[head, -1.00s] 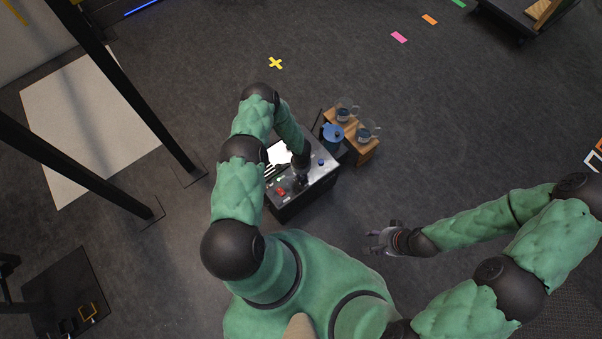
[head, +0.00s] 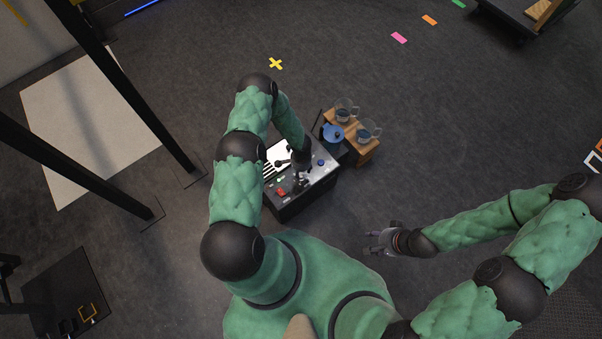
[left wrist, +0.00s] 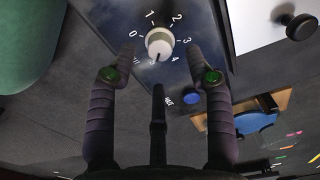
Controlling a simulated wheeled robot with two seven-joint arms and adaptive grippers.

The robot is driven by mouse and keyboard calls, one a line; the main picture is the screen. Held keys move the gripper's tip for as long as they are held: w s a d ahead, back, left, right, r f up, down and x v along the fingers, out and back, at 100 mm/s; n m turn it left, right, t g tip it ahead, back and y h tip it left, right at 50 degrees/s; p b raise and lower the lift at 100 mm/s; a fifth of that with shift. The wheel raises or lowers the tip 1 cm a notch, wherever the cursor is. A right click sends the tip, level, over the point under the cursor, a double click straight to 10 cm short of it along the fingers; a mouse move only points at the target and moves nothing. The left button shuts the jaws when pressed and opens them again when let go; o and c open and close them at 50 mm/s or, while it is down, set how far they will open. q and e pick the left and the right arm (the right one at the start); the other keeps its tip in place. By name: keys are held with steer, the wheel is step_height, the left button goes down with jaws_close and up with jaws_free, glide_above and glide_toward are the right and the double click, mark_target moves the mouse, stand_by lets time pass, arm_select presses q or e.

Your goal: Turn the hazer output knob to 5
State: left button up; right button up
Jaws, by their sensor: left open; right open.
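The hazer output knob shows in the left wrist view as a pale round knob (left wrist: 160,43) on a dark panel. My left gripper (left wrist: 163,47) is open, one finger on each side of the knob, with visible gaps in this view. In the head view my left gripper (head: 301,180) is over the console (head: 318,181), hiding the knob. My right gripper (head: 377,242) is open and empty, right of the console.
The console carries a red button (head: 281,192), a green one (head: 281,180) and a blue one (head: 321,162). Behind it are a blue pot (head: 332,133) and a wooden stand (head: 368,149) with glass jugs. Black posts stand at left.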

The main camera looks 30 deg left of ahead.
mark_target(301, 175)
arm_select(q)
step_height(301, 175, up, 8)
steer(key=shift+r, duration=0.2)
stand_by(0.7)
